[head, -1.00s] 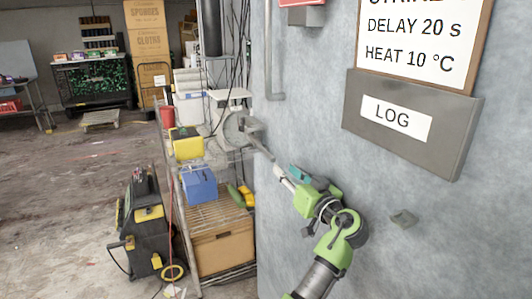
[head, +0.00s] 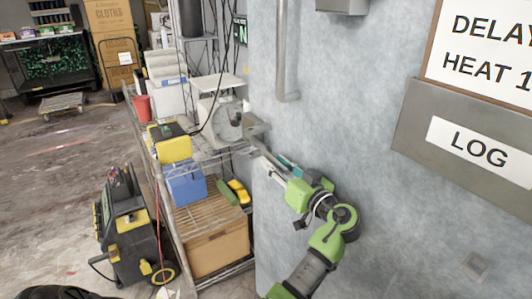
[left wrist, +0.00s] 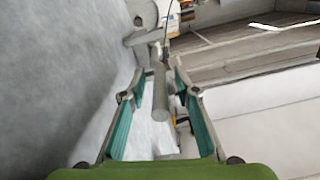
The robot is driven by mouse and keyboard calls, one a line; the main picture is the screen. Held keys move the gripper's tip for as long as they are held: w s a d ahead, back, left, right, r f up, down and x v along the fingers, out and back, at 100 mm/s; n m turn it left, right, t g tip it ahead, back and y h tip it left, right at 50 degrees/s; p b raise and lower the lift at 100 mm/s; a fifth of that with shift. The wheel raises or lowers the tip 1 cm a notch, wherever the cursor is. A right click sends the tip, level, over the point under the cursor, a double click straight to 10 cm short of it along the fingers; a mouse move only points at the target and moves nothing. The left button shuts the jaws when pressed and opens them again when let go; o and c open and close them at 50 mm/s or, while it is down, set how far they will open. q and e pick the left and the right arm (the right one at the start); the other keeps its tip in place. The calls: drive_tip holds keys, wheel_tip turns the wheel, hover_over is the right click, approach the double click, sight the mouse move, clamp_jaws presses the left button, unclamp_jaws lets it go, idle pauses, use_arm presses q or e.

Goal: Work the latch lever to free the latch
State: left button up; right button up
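The latch lever (head: 262,154) is a grey bar slanting down from a grey latch bracket (head: 254,124) at the edge of the pale grey wall. In the left wrist view the lever is a round grey rod (left wrist: 160,95) with its blunt end toward me. My left gripper (left wrist: 159,78) is open, with one teal-padded finger on each side of the rod and visible gaps beside it. In the head view my green left gripper (head: 279,164) is at the lever's lower end, close to the wall. My right gripper is in neither view.
The mottled grey wall (head: 345,110) runs close beside my left arm, with a LOG box (head: 470,150) and a vertical pipe (head: 282,50). A wire shelf with a blue bin (head: 186,187) and a cardboard box (head: 218,248) stands left of the lever. A black-yellow machine (head: 128,230) is on the floor.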

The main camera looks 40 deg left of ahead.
use_arm(q)
drive_tip(key=shift+w+a, duration=0.1)
drive_tip(key=shift+a, duration=0.05)
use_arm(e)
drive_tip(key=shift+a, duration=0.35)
use_arm(q)
drive_tip(key=shift+r, duration=0.1)
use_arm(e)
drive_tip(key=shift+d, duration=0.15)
use_arm(q)
clamp_jaws()
drive_tip(key=s+a+m+t+h, duration=0.3)
drive_tip(key=s+a+m+t, duration=0.1)
drive_tip(key=s+t, duration=0.1)
drive_tip(key=shift+s+t+h+p, duration=0.3)
drive_tip(key=shift+s+t+p, duration=0.1)
drive_tip(key=shift+s+p, duration=0.05)
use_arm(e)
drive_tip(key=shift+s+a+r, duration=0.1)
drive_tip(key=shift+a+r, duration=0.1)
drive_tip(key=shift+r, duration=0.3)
use_arm(q)
drive_tip(key=shift+m, duration=0.3)
